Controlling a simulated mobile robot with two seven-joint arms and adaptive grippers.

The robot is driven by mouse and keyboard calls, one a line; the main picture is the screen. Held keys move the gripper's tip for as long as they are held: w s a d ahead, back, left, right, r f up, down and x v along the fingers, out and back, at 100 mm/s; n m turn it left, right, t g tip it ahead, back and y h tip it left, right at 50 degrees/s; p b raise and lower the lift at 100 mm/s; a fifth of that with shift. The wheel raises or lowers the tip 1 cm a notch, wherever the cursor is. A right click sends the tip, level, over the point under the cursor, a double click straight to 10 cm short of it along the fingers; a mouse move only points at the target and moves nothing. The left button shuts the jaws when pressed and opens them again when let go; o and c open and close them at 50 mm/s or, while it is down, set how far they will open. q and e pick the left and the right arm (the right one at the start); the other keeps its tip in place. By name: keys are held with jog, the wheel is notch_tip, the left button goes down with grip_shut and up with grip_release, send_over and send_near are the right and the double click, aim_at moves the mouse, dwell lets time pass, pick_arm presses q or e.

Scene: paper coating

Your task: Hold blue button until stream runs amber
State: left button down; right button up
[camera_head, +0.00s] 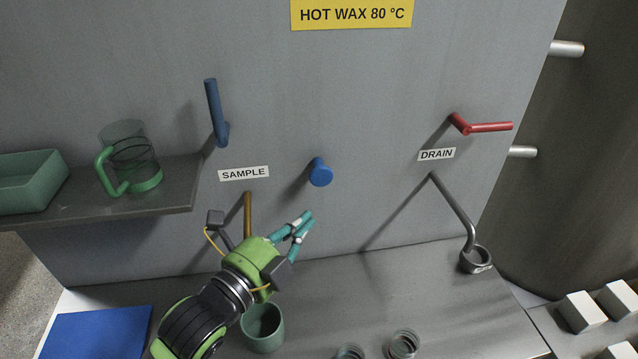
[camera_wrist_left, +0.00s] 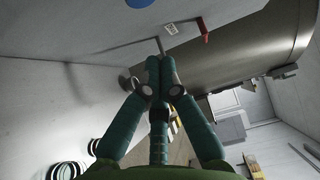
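The round blue button (camera_head: 320,172) sticks out from the grey panel; its edge shows at the top of the left wrist view (camera_wrist_left: 140,3). My left gripper (camera_head: 304,226) is below and slightly left of the button, apart from it. Its fingertips are together with nothing visible between them. Under the SAMPLE label (camera_head: 244,173), a brown-amber vertical length (camera_head: 248,212) runs down behind my gripper; I cannot tell whether it is spout or stream. A green cup (camera_head: 262,330) stands below on the counter, partly behind my arm. My right gripper is not in view.
A blue lever (camera_head: 214,112) is above SAMPLE, and a red lever (camera_head: 485,126) above the DRAIN pipe (camera_head: 455,205). A shelf (camera_head: 90,208) at left holds a glass mug (camera_head: 134,165) and a green tray (camera_head: 30,182). Glass jars (camera_head: 404,344) stand at the front.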

aim_at(324, 176)
pick_arm(q)
jog(key=w+d+p, duration=0.2)
jog(key=w+p, duration=0.1)
jog(key=w, duration=0.6)
jog(key=shift+w+d, duration=0.15)
jog(key=shift+d, duration=0.25)
jog(key=shift+w, duration=0.1)
jog(key=shift+w+a, duration=0.2)
jog(key=shift+w, duration=0.6)
jog(key=shift+r, duration=0.1)
dwell(1.1)
